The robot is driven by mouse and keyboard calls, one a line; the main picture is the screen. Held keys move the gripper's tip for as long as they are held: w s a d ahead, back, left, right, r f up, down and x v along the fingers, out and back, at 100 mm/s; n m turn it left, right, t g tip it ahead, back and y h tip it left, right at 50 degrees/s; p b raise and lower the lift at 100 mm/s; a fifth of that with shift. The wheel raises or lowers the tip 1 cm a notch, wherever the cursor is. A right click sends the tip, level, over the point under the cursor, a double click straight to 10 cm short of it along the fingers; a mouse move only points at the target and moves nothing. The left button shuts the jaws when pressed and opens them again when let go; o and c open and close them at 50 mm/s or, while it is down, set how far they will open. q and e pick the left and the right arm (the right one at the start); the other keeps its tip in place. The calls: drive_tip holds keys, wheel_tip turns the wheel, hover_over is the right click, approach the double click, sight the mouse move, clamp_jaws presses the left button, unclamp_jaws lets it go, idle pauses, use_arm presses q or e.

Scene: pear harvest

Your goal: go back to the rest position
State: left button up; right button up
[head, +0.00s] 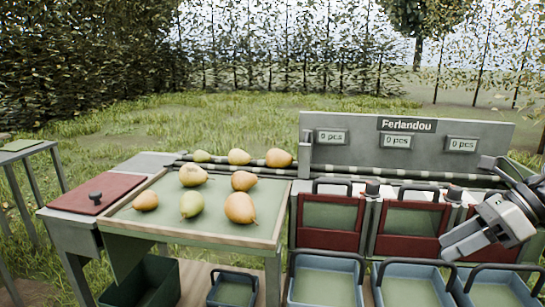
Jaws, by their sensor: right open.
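My right gripper (449,246) reaches in from the right edge, pointing left and down in front of the red-fronted bins. It is open, and nothing shows between its fingers. My left gripper is out of view. Several yellow-orange pears (240,208) and a greener one (191,204) lie on the green tray table (215,232), well left of the gripper. Three more pears (239,157) rest along the dark rails (340,169) behind the tray.
A grey panel (410,147) marked "Ferlandou" with three "0 pcs" displays stands behind the rails. Red-fronted bins (328,241) and blue crates (326,286) with raised handles line the front right. A red lid (97,193) with a knob is at left. Grass lies behind.

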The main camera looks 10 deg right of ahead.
drive_tip(key=s+a+f+m+t+h+p, duration=0.1)
drive_tip(key=s+a+f+m+t, duration=0.1)
drive_tip(key=f+m+t, duration=0.5)
drive_tip(key=s+a+f+m+h+p, duration=0.1)
drive_tip(key=s+a+f+m, duration=0.3)
drive_tip(key=m, duration=0.7)
drive_tip(key=a+f+m+t+p, duration=0.1)
drive_tip(key=f+m+t, duration=0.3)
drive_tip(key=f+m, duration=0.4)
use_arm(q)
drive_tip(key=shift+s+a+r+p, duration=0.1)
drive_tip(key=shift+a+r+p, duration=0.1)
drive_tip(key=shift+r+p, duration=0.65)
use_arm(e)
drive_tip(key=s+a+f+m+g+h, duration=0.1)
drive_tip(key=s+a+f+m+g, duration=0.1)
drive_tip(key=a+m, duration=0.6)
drive_tip(key=s+a+f+m+g+h, duration=0.1)
drive_tip(key=s+a+m, duration=0.4)
drive_tip(key=a+m, duration=0.3)
drive_tip(key=shift+s+f+m+g+h, duration=0.25)
drive_tip(key=shift+f+m+g+h, duration=0.15)
drive_tip(key=shift+m, duration=0.1)
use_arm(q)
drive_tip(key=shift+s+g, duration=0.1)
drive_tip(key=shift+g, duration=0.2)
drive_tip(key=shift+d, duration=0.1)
use_arm(e)
drive_tip(key=shift+d, duration=0.1)
